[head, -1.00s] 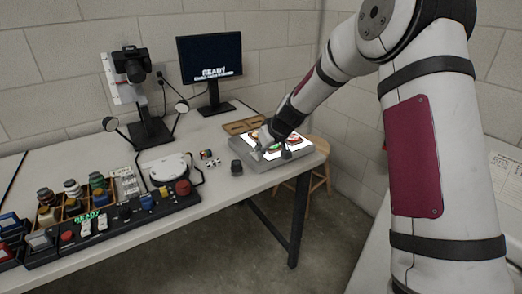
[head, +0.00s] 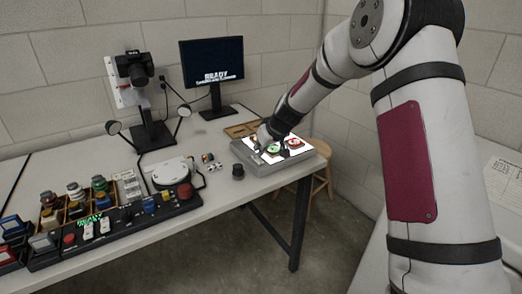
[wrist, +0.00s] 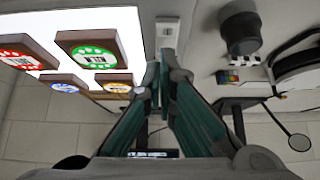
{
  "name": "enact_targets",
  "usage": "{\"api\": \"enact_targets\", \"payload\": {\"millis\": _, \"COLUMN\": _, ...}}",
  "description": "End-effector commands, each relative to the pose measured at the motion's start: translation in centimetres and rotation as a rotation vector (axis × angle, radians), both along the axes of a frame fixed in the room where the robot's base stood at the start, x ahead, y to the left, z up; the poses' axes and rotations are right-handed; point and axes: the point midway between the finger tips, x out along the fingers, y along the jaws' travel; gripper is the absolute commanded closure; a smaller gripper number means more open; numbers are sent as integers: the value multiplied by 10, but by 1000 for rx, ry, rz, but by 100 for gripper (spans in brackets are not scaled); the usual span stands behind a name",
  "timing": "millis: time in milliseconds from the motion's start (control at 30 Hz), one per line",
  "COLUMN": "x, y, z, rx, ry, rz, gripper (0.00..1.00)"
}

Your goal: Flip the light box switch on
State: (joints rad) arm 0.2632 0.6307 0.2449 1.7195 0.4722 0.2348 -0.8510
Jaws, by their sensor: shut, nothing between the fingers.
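The light box (head: 270,171) is a low grey box on the right end of the table. Its top panel shines bright white, and several coloured round-faced pieces lie on it. The lit panel also shows at the upper left of the wrist view (wrist: 131,28). A small pale plate with a raised part, which looks like the switch (wrist: 167,28), sits on the grey margin beside the panel. My gripper (wrist: 166,62) is shut and empty, its tips close to the switch. I cannot tell whether they touch it. In the head view my gripper (head: 263,138) is at the box's left side.
A dark round knob-like object (head: 238,171) and a small colour-chequered block (head: 208,158) stand left of the box. A wooden tray (head: 241,130) lies behind it. A monitor (head: 213,62), camera stand (head: 150,128) and control panel (head: 115,220) are farther left.

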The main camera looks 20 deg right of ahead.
Motion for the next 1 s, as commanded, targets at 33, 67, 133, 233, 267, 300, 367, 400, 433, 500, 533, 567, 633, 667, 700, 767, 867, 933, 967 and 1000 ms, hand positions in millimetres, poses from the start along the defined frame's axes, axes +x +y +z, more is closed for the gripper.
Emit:
{"api": "enact_targets", "payload": {"millis": 33, "x": -1, "y": 0, "z": 9, "rx": -1, "ry": -2, "rz": 0, "gripper": 100}}
{"api": "enact_targets", "payload": {"millis": 67, "x": -1, "y": 1, "z": 14, "rx": -1, "ry": -4, "rz": 0, "gripper": 100}}
{"api": "enact_targets", "payload": {"millis": 133, "x": -3, "y": 2, "z": 28, "rx": -1, "ry": -5, "rz": 0, "gripper": 100}}
{"api": "enact_targets", "payload": {"millis": 233, "x": -12, "y": -1, "z": 45, "rx": -1, "ry": -4, "rz": -2, "gripper": 100}}
{"api": "enact_targets", "payload": {"millis": 267, "x": -17, "y": -3, "z": 48, "rx": -1, "ry": -3, "rz": -3, "gripper": 100}}
{"api": "enact_targets", "payload": {"millis": 300, "x": -25, "y": -6, "z": 52, "rx": -1, "ry": -2, "rz": -3, "gripper": 100}}
{"api": "enact_targets", "payload": {"millis": 367, "x": -34, "y": -9, "z": 60, "rx": -1, "ry": -2, "rz": -3, "gripper": 100}}
{"api": "enact_targets", "payload": {"millis": 400, "x": -41, "y": -11, "z": 65, "rx": 0, "ry": -3, "rz": -3, "gripper": 100}}
{"api": "enact_targets", "payload": {"millis": 433, "x": -46, "y": -12, "z": 68, "rx": -1, "ry": -2, "rz": -3, "gripper": 100}}
{"api": "enact_targets", "payload": {"millis": 500, "x": -55, "y": -15, "z": 76, "rx": 0, "ry": -2, "rz": -2, "gripper": 100}}
{"api": "enact_targets", "payload": {"millis": 533, "x": -59, "y": -17, "z": 79, "rx": -2, "ry": -3, "rz": -2, "gripper": 100}}
{"api": "enact_targets", "payload": {"millis": 567, "x": -63, "y": -17, "z": 82, "rx": -1, "ry": -2, "rz": -1, "gripper": 100}}
{"api": "enact_targets", "payload": {"millis": 633, "x": -69, "y": -20, "z": 87, "rx": -1, "ry": -1, "rz": -1, "gripper": 100}}
{"api": "enact_targets", "payload": {"millis": 667, "x": -72, "y": -20, "z": 89, "rx": -1, "ry": -2, "rz": -1, "gripper": 100}}
{"api": "enact_targets", "payload": {"millis": 700, "x": -74, "y": -21, "z": 90, "rx": 0, "ry": -1, "rz": -1, "gripper": 100}}
{"api": "enact_targets", "payload": {"millis": 767, "x": -77, "y": -21, "z": 92, "rx": 0, "ry": -1, "rz": 0, "gripper": 100}}
{"api": "enact_targets", "payload": {"millis": 867, "x": -80, "y": -22, "z": 94, "rx": 0, "ry": -1, "rz": 1, "gripper": 100}}
{"api": "enact_targets", "payload": {"millis": 933, "x": -80, "y": -22, "z": 94, "rx": 0, "ry": -1, "rz": 1, "gripper": 100}}
{"api": "enact_targets", "payload": {"millis": 967, "x": -80, "y": -22, "z": 94, "rx": 0, "ry": -1, "rz": 1, "gripper": 100}}
{"api": "enact_targets", "payload": {"millis": 1000, "x": -80, "y": -22, "z": 94, "rx": 0, "ry": -1, "rz": 1, "gripper": 100}}
